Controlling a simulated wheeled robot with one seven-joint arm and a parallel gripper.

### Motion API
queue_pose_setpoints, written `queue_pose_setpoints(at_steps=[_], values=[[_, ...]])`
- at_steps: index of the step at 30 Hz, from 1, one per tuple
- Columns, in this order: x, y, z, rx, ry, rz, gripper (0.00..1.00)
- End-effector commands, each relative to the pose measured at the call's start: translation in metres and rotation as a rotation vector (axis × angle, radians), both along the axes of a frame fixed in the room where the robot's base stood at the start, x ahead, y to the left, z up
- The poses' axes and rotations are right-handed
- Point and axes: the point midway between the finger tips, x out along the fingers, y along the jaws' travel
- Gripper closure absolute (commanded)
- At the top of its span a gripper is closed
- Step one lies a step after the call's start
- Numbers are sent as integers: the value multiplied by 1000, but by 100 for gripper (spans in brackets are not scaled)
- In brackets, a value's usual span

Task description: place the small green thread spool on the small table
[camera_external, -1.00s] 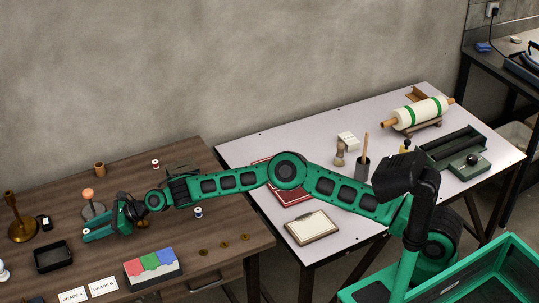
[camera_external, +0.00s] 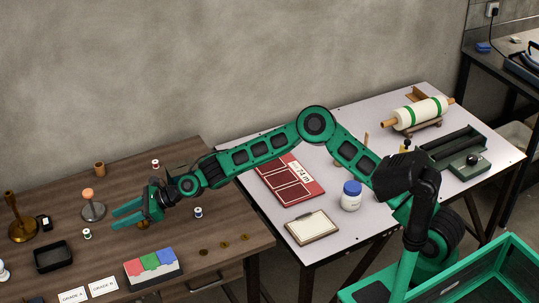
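The small green thread spool (camera_external: 87,233) stands on the brown wooden table (camera_external: 215,175), right of a black tray. My gripper (camera_external: 113,218) is open and empty, with its two green fingers apart and pointing left. It appears above the wooden table, to the right of the green spool and clear of it. A red spool (camera_external: 155,163) stands at the back of this table and a blue spool (camera_external: 198,212) stands right of my gripper. A larger light-topped table (camera_external: 365,238) adjoins on the right.
A knob on a round stand (camera_external: 93,205), a brass candlestick (camera_external: 20,222) and a black tray (camera_external: 53,256) surround the spool. A red, green and blue box (camera_external: 153,267) and cards (camera_external: 88,291) lie in front. A white jar (camera_external: 351,197) stands on the light table.

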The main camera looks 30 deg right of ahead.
Motion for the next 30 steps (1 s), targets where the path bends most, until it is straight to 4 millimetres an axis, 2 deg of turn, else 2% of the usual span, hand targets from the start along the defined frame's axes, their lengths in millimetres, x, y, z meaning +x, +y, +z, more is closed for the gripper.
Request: queue_pose_setpoints(at_steps=[11,14,17,20,30], values=[[0,-6,3,-6,-7,3,64],[2,-19,6,-49,-55,24,64],[7,-49,9,-145,-149,69,64],[14,-93,13,-275,-263,130,64],[32,-281,27,-737,-544,346,64]])
